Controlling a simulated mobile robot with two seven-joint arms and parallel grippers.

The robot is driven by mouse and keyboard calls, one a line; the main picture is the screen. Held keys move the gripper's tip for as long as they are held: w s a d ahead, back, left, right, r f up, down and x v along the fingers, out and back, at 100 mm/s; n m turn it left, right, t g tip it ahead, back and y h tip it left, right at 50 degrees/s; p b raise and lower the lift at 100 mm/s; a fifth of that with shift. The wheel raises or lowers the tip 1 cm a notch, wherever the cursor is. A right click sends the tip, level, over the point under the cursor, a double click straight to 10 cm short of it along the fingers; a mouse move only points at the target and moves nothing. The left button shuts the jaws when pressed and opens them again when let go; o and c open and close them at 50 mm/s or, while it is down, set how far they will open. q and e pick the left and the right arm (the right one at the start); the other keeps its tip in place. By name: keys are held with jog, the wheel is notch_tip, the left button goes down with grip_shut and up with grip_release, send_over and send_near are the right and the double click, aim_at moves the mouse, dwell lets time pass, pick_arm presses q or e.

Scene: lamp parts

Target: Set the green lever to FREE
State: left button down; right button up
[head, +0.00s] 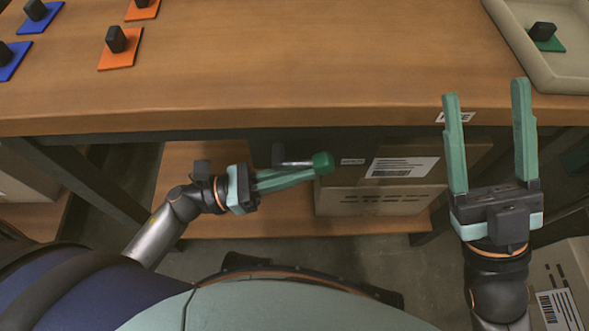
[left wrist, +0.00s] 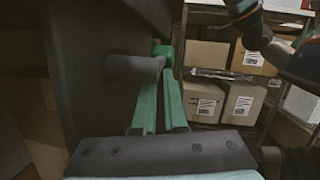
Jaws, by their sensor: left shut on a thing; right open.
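The green lever has a green knob (head: 323,163) on a short grey rod (head: 296,163), below the front edge of the bench. In the left wrist view the knob (left wrist: 163,51) shows at the fingertips, beside a dark round pivot (left wrist: 133,67). My left gripper (head: 311,174) reaches in from the left and is shut at the knob. A small white label (head: 455,117) sits on the bench's front edge, partly hidden by a finger of my right gripper (head: 486,92); its print is too small to read surely. My right gripper is open and empty.
The wooden bench top (head: 270,60) carries orange pads (head: 118,60) and blue pads (head: 12,62) with dark blocks at the left. A beige tray (head: 510,40) holds a green pad (head: 547,44). A cardboard box (head: 375,200) stands on the lower shelf.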

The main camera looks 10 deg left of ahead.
pick_arm(q)
jog(key=shift+d, duration=0.8)
pick_arm(e)
jog(key=shift+w+d, duration=0.1)
jog(key=shift+d, duration=0.15)
pick_arm(q)
jog(key=shift+d+r+g, duration=0.1)
jog(key=shift+r+g, duration=0.1)
jog(key=shift+g, duration=0.1)
pick_arm(e)
jog(key=shift+d, duration=0.15)
pick_arm(q)
jog(key=shift+r, duration=0.3)
pick_arm(e)
jog(key=shift+r, duration=0.15)
dwell(1.0)
